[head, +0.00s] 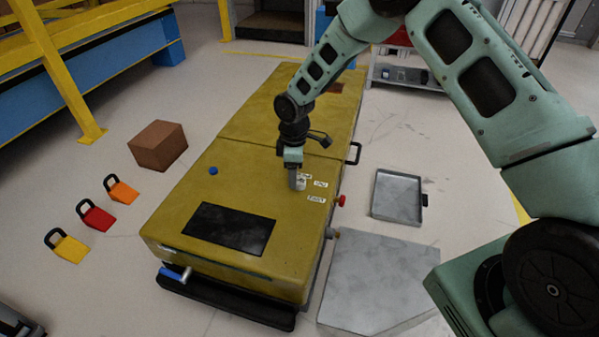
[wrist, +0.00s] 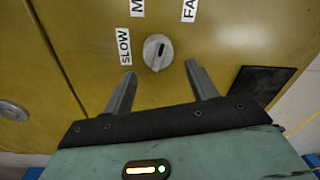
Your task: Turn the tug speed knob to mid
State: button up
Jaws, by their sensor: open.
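The tug speed knob (wrist: 157,52) is a round pale-grey dial with a short dark mark, on the yellow top panel. In the wrist view, the mark lies up and right of the knob's centre. Around it are the white labels SLOW (wrist: 125,46) to the left, a cut-off "M" (wrist: 143,8) above, and a cut-off "FA" (wrist: 189,11) at upper right. My gripper (wrist: 160,72) is open, with its fingertips apart just below the knob's left and right sides. I cannot tell whether they touch it. In the head view my gripper (head: 297,182) points down beside the labels.
The yellow tug (head: 180,215) also carries a dark panel (head: 230,228), a blue button (head: 213,170), a red knob (head: 341,200) and a black side handle (head: 354,153). A brown box (head: 158,145) and coloured chocks stand left; a grey tray (head: 398,195) lies right. Space above the panel is free.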

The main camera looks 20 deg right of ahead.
jog(key=shift+w+a+r+p, duration=0.1)
jog(key=shift+a+r+p, duration=0.05)
jog(key=shift+r+p, duration=0.5)
notch_tip(320, 180, up, 17)
jog(key=p, duration=1.5)
jog(key=shift+s+d, duration=0.25)
jog(key=shift+d, duration=0.2)
jog(key=shift+r+p, duration=0.15)
jog(key=shift+p, duration=0.2)
notch_tip(320, 180, up, 17)
jog(key=p, duration=0.4)
jog(key=shift+w+d+r+p, duration=0.2)
jog(key=shift+w+d+p, duration=0.1)
jog(key=shift+d, duration=0.1)
jog(key=m+b, duration=1.8)
jog(key=b, duration=0.2)
send_over(299, 180)
notch_tip(299, 180, down, 21)
notch_tip(299, 180, down, 17)
jog(key=b, duration=0.8)
jog(key=shift+r, duration=0.1)
